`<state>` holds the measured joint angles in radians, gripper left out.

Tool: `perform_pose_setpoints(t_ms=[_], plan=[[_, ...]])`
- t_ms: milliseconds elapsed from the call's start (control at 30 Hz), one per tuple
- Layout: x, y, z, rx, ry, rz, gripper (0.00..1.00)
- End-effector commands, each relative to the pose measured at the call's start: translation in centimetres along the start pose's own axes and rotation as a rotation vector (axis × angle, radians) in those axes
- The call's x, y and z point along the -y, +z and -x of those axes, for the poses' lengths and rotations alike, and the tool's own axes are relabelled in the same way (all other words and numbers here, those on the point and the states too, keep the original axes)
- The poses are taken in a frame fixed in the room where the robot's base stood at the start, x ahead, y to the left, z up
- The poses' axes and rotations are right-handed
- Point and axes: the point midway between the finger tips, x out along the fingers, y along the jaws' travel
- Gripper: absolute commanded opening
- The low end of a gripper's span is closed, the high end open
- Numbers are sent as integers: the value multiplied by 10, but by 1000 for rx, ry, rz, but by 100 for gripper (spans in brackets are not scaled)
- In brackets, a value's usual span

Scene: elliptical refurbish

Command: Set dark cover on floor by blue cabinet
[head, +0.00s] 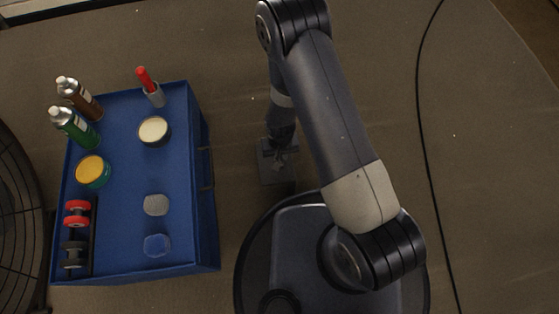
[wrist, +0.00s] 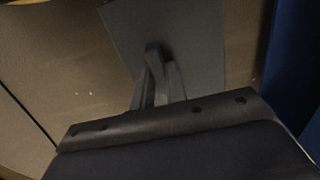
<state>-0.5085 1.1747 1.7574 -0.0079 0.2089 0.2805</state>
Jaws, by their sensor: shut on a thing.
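The dark cover (wrist: 200,42) is a flat grey plate in the wrist view, with a small raised grip near its lower middle. My gripper (wrist: 157,75) is shut on that grip. In the head view the cover (head: 272,174) shows below my gripper (head: 279,148), just right of the blue cabinet (head: 202,242), with a gap between them. My gripper and arm hide part of it. I cannot tell whether the cover touches the floor (head: 480,120). The cabinet also shows at the right edge of the wrist view (wrist: 288,75).
On the cabinet stand spray cans (head: 75,128), a red-tipped tool (head: 149,86), tins (head: 154,131), small discs (head: 156,205) and a rack of red and dark rollers (head: 77,221). A black cable (head: 424,140) crosses the floor at right. A round dark grille (head: 15,225) is at far left.

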Motion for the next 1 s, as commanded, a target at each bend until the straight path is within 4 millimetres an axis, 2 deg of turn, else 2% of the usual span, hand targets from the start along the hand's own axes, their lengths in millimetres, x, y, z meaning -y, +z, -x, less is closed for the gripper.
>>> perform_pose_setpoints(t_ms=[100, 200, 567, 600, 833, 1000], plan=[[0, 1, -21, 3, 1, 0, 0], [0, 0, -32, 1, 0, 0, 0], [0, 0, -35, 0, 0, 0, 0], [0, 0, -34, 1, 0, 0, 16], [0, 0, -34, 1, 0, 0, 35], [0, 0, -34, 1, 1, 0, 36]])
